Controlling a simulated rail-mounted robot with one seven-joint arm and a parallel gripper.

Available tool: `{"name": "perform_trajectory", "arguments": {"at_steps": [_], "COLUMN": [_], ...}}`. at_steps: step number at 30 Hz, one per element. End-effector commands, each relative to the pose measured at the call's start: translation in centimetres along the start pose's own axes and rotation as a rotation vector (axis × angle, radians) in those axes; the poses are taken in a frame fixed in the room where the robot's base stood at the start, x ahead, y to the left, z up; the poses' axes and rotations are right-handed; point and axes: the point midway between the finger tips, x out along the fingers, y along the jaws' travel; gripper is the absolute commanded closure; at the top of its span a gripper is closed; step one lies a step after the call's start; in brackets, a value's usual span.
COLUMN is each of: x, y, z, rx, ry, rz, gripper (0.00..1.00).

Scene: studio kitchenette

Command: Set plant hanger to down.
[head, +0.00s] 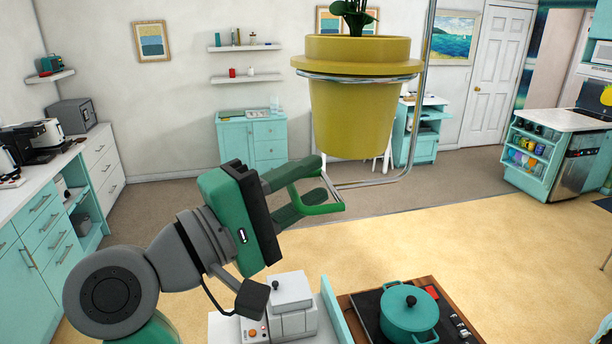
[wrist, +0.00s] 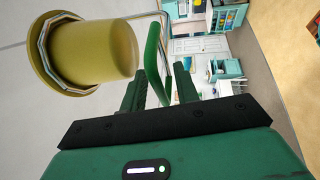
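The plant hanger is a thin metal frame (head: 427,80) with a ring around a yellow pot (head: 352,115), which hangs high at the upper middle of the head view. The pot also fills the upper left of the wrist view (wrist: 95,55). A bright green handle (head: 322,209) sits at the frame's lower end, below the pot. It shows in the wrist view (wrist: 153,60) too. My gripper (head: 312,187) is just below the pot with its fingers apart, one on each side of the handle. Whether either finger touches the handle is unclear.
Below my arm stand a white appliance (head: 291,293) and a stove with a teal pot (head: 409,312). A teal counter (head: 40,215) runs along the left wall, and a kitchen island (head: 560,150) is at the right. The open floor (head: 480,220) between is clear.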

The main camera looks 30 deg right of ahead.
Motion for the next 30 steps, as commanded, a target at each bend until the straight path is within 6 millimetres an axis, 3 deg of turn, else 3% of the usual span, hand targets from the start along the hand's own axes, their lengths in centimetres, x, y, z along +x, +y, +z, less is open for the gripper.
{"name": "perform_trajectory", "arguments": {"at_steps": [9, 10, 15, 22, 26, 30], "x": [0.7, 0.7, 0.6, 0.6, 0.3, -0.3], "y": [-0.1, -0.1, 0.0, -0.1, -1.6, -4.9], "z": [0.0, 0.0, 0.0, 0.0, -0.1, -0.4], "rx": [0.001, 0.001, 0.002, 0.003, 0.002, -0.002], "ry": [0.001, 0.001, 0.001, 0.001, 0.002, 0.002], "rz": [-0.001, -0.001, 0.000, 0.003, 0.003, 0.002], "gripper": [0.69, 0.71, 1.00, 1.00, 1.00, 1.00]}}
